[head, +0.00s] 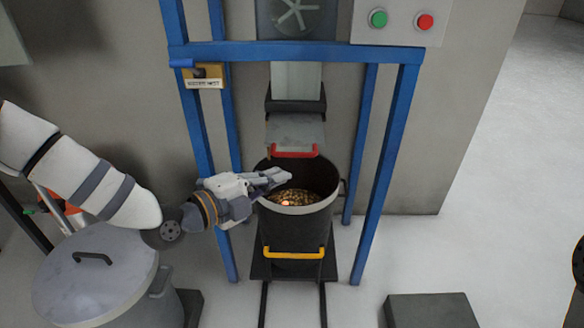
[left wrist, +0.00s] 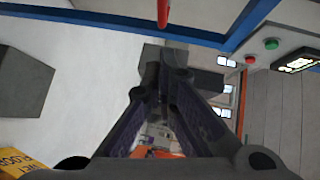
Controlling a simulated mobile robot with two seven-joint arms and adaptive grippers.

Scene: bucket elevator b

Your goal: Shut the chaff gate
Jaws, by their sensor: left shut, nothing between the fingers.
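A grey sliding plate (head: 295,130) with a red handle (head: 294,152) juts forward below the chute (head: 297,80); it appears to be the chaff gate. A red bar, likely that handle, also shows at the top of the left wrist view (left wrist: 162,12). My left gripper (head: 284,176) is shut and empty, just below and in front of the red handle, over the bucket's mouth. It looks apart from the handle. The dark bucket (head: 290,235) stands under the plate with brownish grain (head: 296,198) inside. My right gripper is not in view.
Blue frame posts (head: 386,165) stand on both sides of the bucket. A yellow handle (head: 293,252) is at its front, above floor rails. A large lidded pot (head: 95,275) stands at left, a dark block (head: 432,311) at lower right.

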